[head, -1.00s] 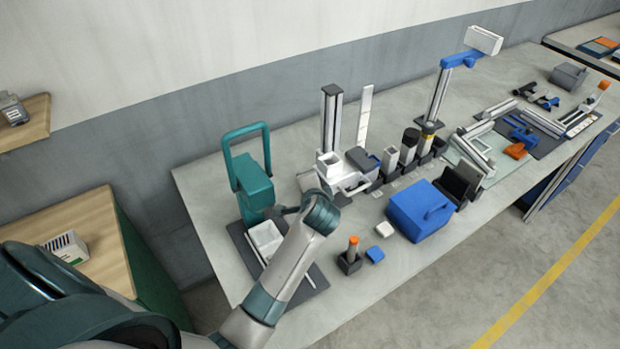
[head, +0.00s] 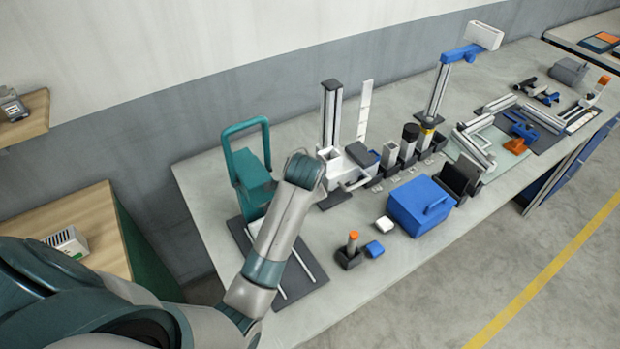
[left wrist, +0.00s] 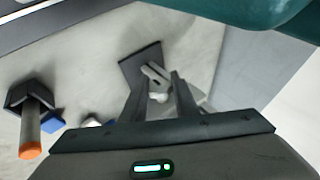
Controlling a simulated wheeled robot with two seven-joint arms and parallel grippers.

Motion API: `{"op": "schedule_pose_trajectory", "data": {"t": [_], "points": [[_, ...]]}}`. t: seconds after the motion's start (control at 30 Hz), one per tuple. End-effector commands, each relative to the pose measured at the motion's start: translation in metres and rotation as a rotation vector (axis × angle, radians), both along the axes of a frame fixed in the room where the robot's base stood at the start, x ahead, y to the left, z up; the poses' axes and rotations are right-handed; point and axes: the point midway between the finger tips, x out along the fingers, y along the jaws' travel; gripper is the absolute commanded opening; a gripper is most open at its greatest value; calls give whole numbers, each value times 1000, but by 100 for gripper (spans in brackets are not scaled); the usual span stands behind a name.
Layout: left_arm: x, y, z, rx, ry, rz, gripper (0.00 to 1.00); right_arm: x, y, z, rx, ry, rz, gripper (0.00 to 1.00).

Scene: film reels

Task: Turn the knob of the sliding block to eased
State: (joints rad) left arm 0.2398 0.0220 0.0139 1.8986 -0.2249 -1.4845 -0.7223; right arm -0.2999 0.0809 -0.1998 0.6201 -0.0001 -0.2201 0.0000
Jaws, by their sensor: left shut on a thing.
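The vertical rail (head: 332,110) stands on a dark base plate near the back of the bench, with a white sliding block (head: 329,158) low on it. My left arm covers part of the block in the head view. The left wrist view shows a dark base plate (left wrist: 133,66) and a pale piece (left wrist: 157,84), which looks like the block's knob. My left gripper (left wrist: 157,91) is shut on this piece; its setting cannot be read. In the head view the fingers are hidden behind my arm. My right gripper is not in view.
A teal frame (head: 254,180) stands left of my arm. An orange-topped cylinder (head: 352,242), a blue block (head: 375,249), a white block (head: 384,225) and a blue box (head: 418,208) stand to the right.

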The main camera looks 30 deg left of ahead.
Motion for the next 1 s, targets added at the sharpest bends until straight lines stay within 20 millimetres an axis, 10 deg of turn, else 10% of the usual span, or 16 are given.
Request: {"op": "schedule_pose_trajectory", "data": {"t": [0.07, 0.1, 0.17, 1.0], "points": [[-1, 0, -2, 0, 5, 0, 5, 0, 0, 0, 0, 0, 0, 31], [-1, 0, -2, 0, 5, 0, 34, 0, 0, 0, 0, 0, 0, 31], [-1, 0, -2, 0, 4, 0, 46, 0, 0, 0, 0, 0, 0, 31], [-30, -13, 38, 1, -5, 0, 46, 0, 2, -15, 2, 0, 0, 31]]}}
